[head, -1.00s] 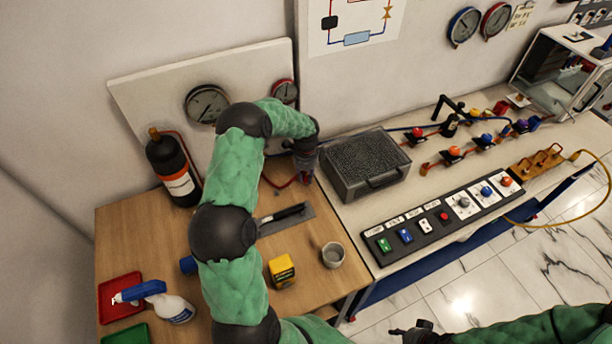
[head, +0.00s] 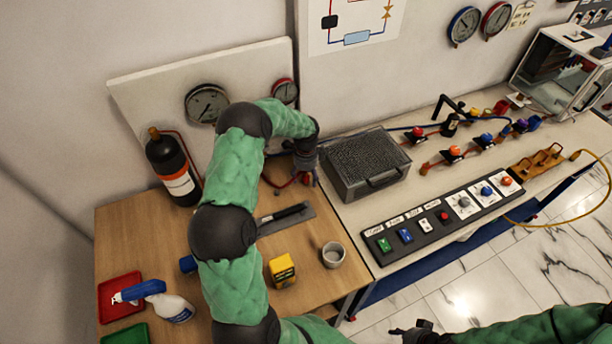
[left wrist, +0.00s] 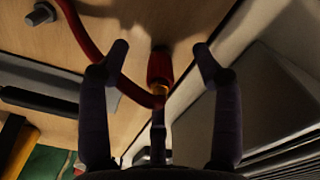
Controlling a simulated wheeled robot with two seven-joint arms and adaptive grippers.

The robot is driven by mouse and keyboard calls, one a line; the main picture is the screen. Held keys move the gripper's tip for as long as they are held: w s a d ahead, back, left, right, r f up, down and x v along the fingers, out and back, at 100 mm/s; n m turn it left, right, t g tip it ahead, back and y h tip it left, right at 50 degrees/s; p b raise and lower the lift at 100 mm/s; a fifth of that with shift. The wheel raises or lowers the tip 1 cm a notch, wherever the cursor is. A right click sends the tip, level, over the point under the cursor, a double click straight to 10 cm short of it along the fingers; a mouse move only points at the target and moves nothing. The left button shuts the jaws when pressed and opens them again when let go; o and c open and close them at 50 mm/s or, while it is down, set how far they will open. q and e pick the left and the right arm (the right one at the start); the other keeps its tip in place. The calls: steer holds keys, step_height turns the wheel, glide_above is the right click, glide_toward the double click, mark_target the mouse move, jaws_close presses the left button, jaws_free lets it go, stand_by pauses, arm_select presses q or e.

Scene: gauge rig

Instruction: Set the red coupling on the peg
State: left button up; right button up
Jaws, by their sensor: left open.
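The red coupling (left wrist: 160,68) is between the two spread fingers of my left gripper (left wrist: 162,58) in the left wrist view, with gaps on both sides. A red hose (left wrist: 90,50) curves to this spot. In the head view my left gripper (head: 306,163) is low over the table's back right corner, and the coupling (head: 307,180) shows as a small red patch below it. I cannot make out the peg clearly. My right gripper (head: 413,330) is at the bottom, its fingers unclear.
A gauge board (head: 150,95) is behind. A flat tool (head: 285,217), yellow block (head: 282,270), grey cup (head: 333,254), spray bottle (head: 172,305) and black cylinder (head: 172,168) are on the wooden table.

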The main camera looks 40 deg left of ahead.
arm_select(q)
step_height(320, 180, up, 12)
stand_by(0.6)
steer(key=shift+r, duration=0.1)
